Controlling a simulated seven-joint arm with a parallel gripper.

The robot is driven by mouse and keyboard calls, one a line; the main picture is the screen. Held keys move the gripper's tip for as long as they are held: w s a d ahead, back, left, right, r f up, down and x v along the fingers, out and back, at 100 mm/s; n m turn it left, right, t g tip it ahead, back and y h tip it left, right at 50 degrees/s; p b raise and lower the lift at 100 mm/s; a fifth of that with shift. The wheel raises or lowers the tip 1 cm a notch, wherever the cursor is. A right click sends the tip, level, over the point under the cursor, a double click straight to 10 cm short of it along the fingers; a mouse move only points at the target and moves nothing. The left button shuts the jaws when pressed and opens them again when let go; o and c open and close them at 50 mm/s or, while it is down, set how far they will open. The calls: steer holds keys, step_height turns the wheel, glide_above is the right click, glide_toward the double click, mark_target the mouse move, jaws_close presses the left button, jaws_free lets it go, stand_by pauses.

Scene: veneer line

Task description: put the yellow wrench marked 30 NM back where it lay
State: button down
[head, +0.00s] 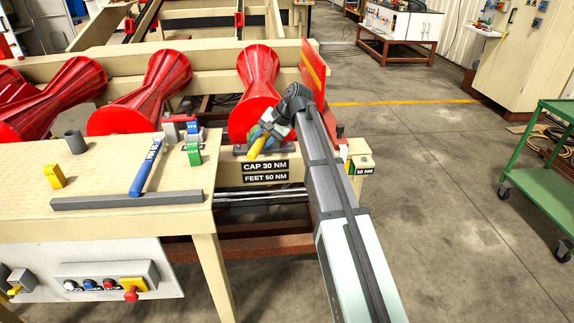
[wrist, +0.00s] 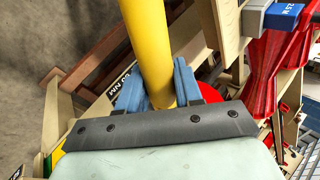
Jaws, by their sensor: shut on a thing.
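The yellow wrench (head: 258,147) is held by my gripper (head: 270,130), and its yellow handle slants downward in the head view. In the wrist view the thick yellow handle (wrist: 148,45) runs between the blue fingers of my gripper (wrist: 160,88), which are shut on it. Its 30 NM marking and its head cannot be made out. The wrench is over the beige beam beside the red roller, just above the black signs CAP 30 NM and FEET 50 NM (head: 265,171). Whether it touches anything below is unclear.
A blue-handled wrench (head: 147,168) lies on the beige table (head: 100,220), against a grey bar (head: 125,200). A green block (head: 194,153), a yellow block (head: 54,176) and a grey cylinder (head: 75,142) stand there. Red rollers (head: 258,85) rise behind. A green cart (head: 545,175) stands right.

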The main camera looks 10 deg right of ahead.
steer(key=w+a+r, duration=0.2)
steer(key=a+r, duration=0.7)
steer(key=a, duration=0.3)
steer(key=w+a+r, duration=0.1)
steer(key=a+r, duration=0.7)
steer(key=a, duration=0.4)
steer(key=s+a+f+n+g, duration=0.1)
steer(key=s+a+f, duration=0.3)
steer(key=s+a, duration=0.4)
steer(key=s+a+f+n+g, duration=0.1)
steer(key=s+a+f+n, duration=0.2)
steer(key=s+a, duration=0.6)
steer(key=a+f, duration=0.1)
steer(key=a, duration=0.2)
steer(key=shift+a+f, duration=0.25)
steer(key=shift+a, duration=0.15)
steer(key=shift+s, duration=0.15)
steer(key=shift+f, duration=0.1)
steer(key=shift+f, duration=3.4)
